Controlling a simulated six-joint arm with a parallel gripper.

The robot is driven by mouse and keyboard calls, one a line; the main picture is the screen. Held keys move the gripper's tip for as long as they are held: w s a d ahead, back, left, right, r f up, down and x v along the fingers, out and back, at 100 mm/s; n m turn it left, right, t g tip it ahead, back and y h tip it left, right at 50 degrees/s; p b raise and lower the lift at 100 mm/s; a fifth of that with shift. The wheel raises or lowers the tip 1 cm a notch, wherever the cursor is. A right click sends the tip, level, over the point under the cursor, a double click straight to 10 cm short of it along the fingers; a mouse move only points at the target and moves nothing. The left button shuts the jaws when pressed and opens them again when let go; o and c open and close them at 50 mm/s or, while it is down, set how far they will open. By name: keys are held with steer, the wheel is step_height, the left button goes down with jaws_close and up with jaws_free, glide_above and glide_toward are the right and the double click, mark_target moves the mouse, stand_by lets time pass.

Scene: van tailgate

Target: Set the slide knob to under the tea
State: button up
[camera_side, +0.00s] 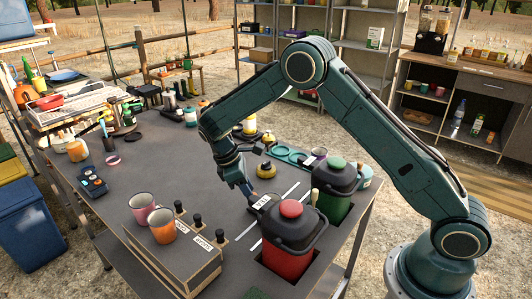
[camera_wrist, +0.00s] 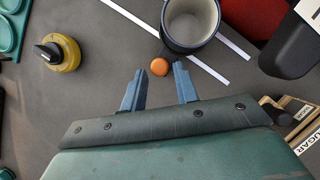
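The small orange knob (camera_wrist: 160,67) lies in line with the gap between my fingertips in the wrist view. It is close to the dark mug with a pale inside (camera_wrist: 190,22), near a white strip (camera_wrist: 205,68). My gripper (camera_wrist: 158,76) is open, with nothing visibly held between its blue fingers. In the side view my gripper (camera_side: 249,195) is low over the table, left of the red canister (camera_side: 288,258) and green canister (camera_side: 333,205). A white label (camera_side: 262,201) stands by the fingers; its lettering is too small to read surely. The knob is not clear in the side view.
Bare tabletop (camera_side: 160,170) lies left of my gripper.

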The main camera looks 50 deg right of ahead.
steer(key=shift+x, duration=2.05)
steer(key=shift+a, duration=0.1)
jaws_close()
